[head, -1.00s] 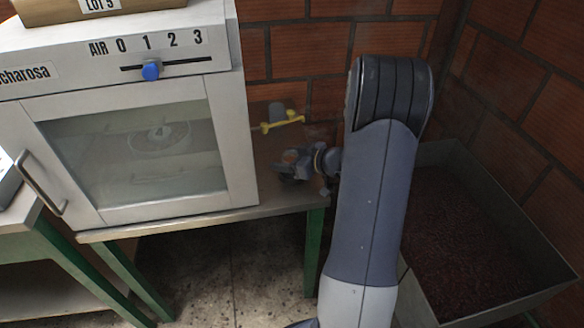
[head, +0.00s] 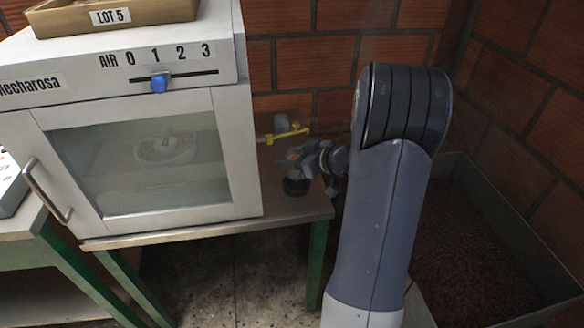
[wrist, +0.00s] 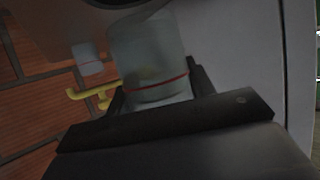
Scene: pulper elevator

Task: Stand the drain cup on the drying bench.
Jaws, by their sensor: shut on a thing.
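A clear cup with a red line around it (wrist: 152,62), which looks like the drain cup, is between the jaws of my gripper (wrist: 160,98) in the wrist view. My gripper is shut on it. In the head view my gripper (head: 294,162) is over the right end of the drying bench (head: 240,229), beside the white dryer. The cup is hard to make out there behind my gripper. I cannot tell whether it touches the bench top. A dark round thing (head: 296,187) shows just below my gripper.
The white dryer (head: 240,150) stands close on the left. Behind my gripper is a yellow fitting (head: 288,134), with a small pale cup (wrist: 88,58) beside it in the wrist view. The brick wall (head: 330,55) is behind. A bin of dark beans (head: 460,240) is right.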

